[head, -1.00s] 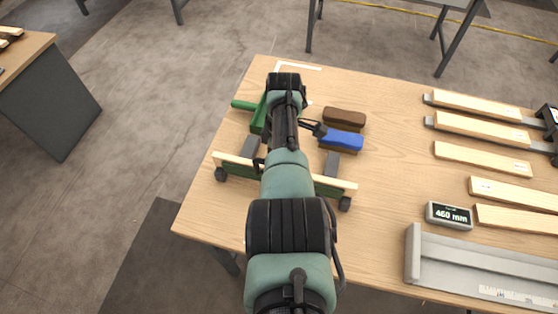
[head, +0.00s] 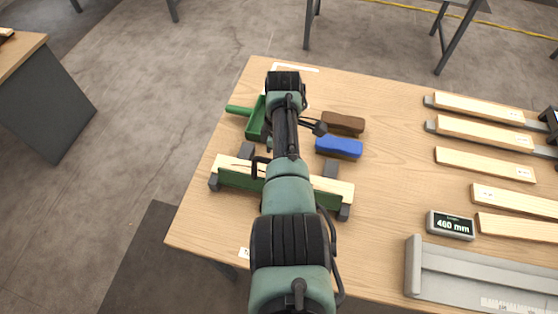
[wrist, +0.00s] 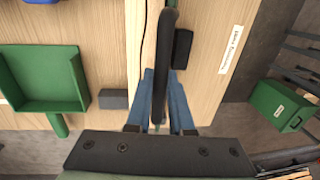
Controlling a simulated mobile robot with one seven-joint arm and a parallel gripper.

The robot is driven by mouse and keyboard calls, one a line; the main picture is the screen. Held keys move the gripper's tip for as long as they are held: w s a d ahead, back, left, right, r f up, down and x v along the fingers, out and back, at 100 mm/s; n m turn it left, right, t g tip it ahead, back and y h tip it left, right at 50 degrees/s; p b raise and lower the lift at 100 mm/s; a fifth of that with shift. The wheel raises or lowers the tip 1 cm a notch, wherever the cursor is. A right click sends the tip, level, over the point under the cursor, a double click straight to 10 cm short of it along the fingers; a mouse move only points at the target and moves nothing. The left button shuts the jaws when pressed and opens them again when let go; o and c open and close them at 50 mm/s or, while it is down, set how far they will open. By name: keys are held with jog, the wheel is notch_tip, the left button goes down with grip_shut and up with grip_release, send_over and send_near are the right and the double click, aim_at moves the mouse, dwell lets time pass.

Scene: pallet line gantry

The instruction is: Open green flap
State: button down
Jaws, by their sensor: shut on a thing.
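The green flap (head: 238,181) is a long, narrow panel along the near side of a pale wooden strip (head: 235,166) with dark end pieces, on the workbench. My arm crosses its middle and hides part of it in the head view. My gripper (wrist: 160,118) shows in the wrist view, with its blue fingers pointing down at the strip's area. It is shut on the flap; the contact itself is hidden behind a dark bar. The flap's green face cannot be made out between the fingers there.
A green dustpan (wrist: 40,75) lies beyond the strip. A blue brush (head: 339,147) and a brown block (head: 343,122) lie to the right. Wooden slats (head: 485,161), a display (head: 450,224) and a grey channel (head: 470,275) occupy the bench's right side. A green bin (wrist: 280,104) stands off the bench.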

jog(key=shift+w+d, duration=0.1)
jog(key=shift+w, duration=0.1)
dwell(0.5)
jog(key=c, duration=0.8)
grip_release()
notch_tip(320, 180, up, 13)
jog(key=w+b, duration=0.1)
jog(key=shift+w+d+b, duration=0.25)
jog(key=shift+b, duration=0.05)
jog(key=shift+f, duration=0.1)
